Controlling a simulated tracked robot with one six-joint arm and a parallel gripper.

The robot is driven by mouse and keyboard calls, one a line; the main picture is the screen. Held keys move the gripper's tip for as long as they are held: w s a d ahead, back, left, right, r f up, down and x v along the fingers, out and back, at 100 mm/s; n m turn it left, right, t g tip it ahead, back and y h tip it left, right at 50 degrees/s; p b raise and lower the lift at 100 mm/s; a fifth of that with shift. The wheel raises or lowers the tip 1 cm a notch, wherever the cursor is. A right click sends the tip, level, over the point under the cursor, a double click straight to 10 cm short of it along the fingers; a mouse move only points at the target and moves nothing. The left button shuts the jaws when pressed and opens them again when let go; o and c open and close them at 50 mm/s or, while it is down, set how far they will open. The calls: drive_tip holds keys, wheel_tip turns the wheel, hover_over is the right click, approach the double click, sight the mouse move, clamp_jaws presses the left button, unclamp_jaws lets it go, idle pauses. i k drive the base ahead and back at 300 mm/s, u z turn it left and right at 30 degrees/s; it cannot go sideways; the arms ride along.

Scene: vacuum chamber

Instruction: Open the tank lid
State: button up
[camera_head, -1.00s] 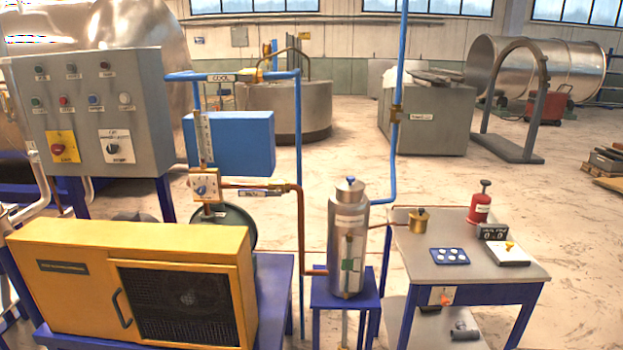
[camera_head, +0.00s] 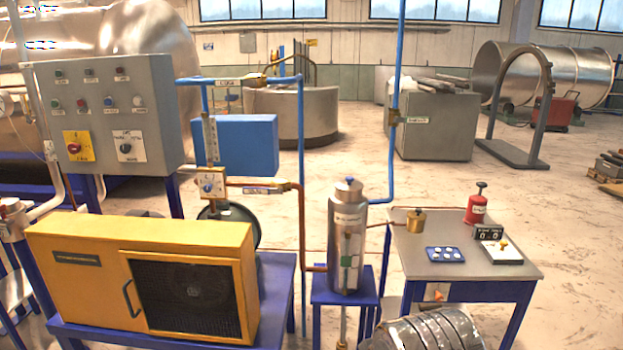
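A silver upright tank (camera_head: 347,245) stands on a small blue stand (camera_head: 345,283) right of centre. It has a round lid (camera_head: 348,190) with a small knob on top, and the lid appears to sit closed on the tank. A narrow sight-glass strip with a green part runs down the tank's front. Blue and copper pipes run close beside it. My gripper is not in view. A ribbed metallic part of my arm (camera_head: 425,333) shows at the bottom edge, right of the tank and apart from its lid.
Right of the tank, a table (camera_head: 460,263) holds a brass pot (camera_head: 416,224), a red cylinder (camera_head: 476,207) and small devices. A yellow cabinet (camera_head: 75,280) and a grey control panel (camera_head: 105,115) stand left. Open floor lies behind.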

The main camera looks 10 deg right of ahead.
sight(349, 184)
drive_tip(key=u, duration=0.35)
drive_tip(key=i, duration=1.5)
drive_tip(key=u, duration=0.05)
